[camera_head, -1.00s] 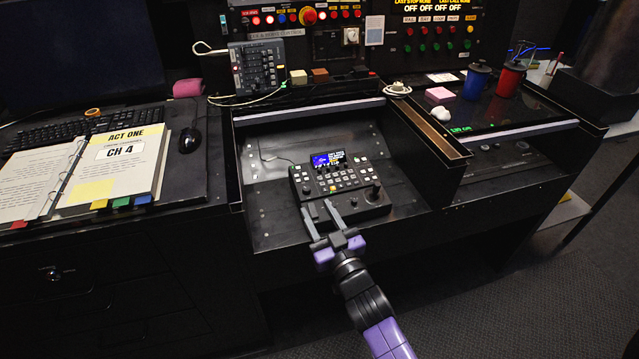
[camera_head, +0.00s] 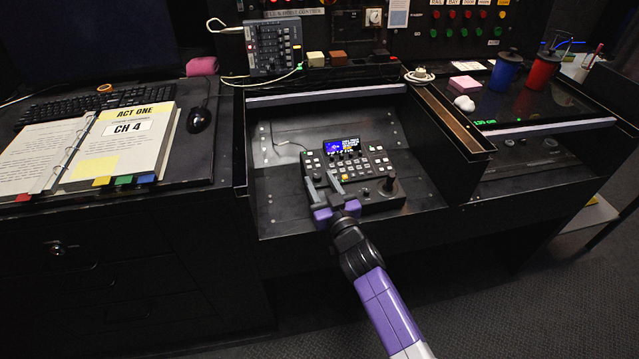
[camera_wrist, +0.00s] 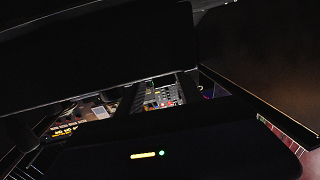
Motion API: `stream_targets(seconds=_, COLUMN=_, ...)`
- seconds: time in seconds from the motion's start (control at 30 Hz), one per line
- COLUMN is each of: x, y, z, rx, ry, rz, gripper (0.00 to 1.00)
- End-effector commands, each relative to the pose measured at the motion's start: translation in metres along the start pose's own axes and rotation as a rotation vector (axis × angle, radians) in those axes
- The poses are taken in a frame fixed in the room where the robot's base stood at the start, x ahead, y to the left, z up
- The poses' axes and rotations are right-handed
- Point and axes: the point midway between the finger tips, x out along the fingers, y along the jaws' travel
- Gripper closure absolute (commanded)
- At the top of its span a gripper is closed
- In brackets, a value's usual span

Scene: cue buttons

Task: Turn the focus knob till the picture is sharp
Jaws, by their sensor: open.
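A black control panel (camera_head: 372,201) lies on the recessed shelf, with a small lit screen (camera_head: 341,146), rows of keys, several small knobs and a joystick (camera_head: 388,183) at its right. Which knob sets the focus, and how sharp the picture is, I cannot tell at this size. My gripper (camera_head: 322,178) is open and empty, its two grey fingers apart over the left front part of the panel. They hide some of the keys there. I cannot tell if they touch it. The wrist view is mostly dark, and the panel is not clearly made out there.
A raised ledge (camera_head: 447,125) bounds the recess on the right. An open binder (camera_head: 122,140), a keyboard and a mouse (camera_head: 199,119) lie on the left desk. A mixer (camera_head: 273,48) stands behind. A blue cup (camera_head: 506,70) and a red cup (camera_head: 537,72) stand at right.

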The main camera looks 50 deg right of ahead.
Motion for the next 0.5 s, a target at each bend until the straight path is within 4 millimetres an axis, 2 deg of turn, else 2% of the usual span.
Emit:
stream_targets(seconds=0.13, x=0.0103, y=0.0005, z=0.0011, rx=0.000, ry=0.000, rz=0.001, gripper=0.57)
stream_targets(seconds=0.43, x=0.0121, y=0.0004, z=0.0000, rx=0.000, ry=-0.001, rz=0.001, gripper=0.57)
stream_targets(seconds=0.5, x=0.0121, y=0.0004, z=0.0000, rx=0.000, ry=-0.001, rz=0.001, gripper=0.69)
